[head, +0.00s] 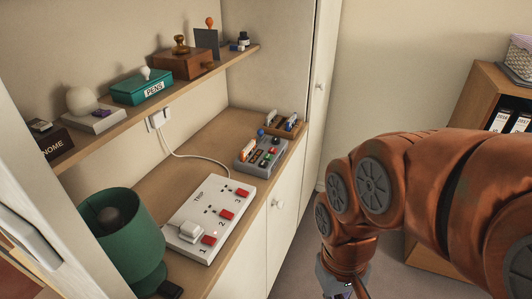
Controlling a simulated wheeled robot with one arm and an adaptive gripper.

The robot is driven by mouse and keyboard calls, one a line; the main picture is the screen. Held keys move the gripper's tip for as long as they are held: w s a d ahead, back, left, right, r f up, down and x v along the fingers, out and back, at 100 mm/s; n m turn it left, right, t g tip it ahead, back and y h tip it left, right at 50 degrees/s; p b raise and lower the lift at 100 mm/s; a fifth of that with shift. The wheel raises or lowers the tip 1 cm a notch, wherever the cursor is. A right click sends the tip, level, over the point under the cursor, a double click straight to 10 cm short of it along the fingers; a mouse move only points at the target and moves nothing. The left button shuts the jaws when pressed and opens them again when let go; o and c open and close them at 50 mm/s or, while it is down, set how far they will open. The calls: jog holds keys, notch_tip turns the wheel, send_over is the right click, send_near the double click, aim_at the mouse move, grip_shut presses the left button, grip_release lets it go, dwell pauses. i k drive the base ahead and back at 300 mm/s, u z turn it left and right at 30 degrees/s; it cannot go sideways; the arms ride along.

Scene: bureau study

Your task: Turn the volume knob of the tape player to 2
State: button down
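No thing here can be clearly told as the tape player, and no volume knob or number 2 marked on a dial is legible. A grey box (248,161) with small coloured buttons and levers stands toward the far end of the counter; it is too small to tell whether it is the tape player. My gripper (343,290) hangs at the bottom edge, right of the counter and apart from it. It is mostly cut off by the frame, so its fingers are unclear.
A white power strip (205,241) marked TRIP, with red switches numbered 1 to 3, lies on the counter (162,178). A green lamp (122,240) stands at the near left. A shelf (92,142) above carries a teal PENS box (142,90) and other items. A wooden bookcase (485,88) stands right.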

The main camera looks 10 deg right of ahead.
aim_at(276, 141)
jog(key=z, duration=0.35)
jog(key=k, duration=0.45)
jog(key=z, duration=0.45)
jog(key=i, duration=0.8)
jog(key=u, duration=1.15)
jog(key=i, duration=0.35)
jog(key=u, duration=0.35)
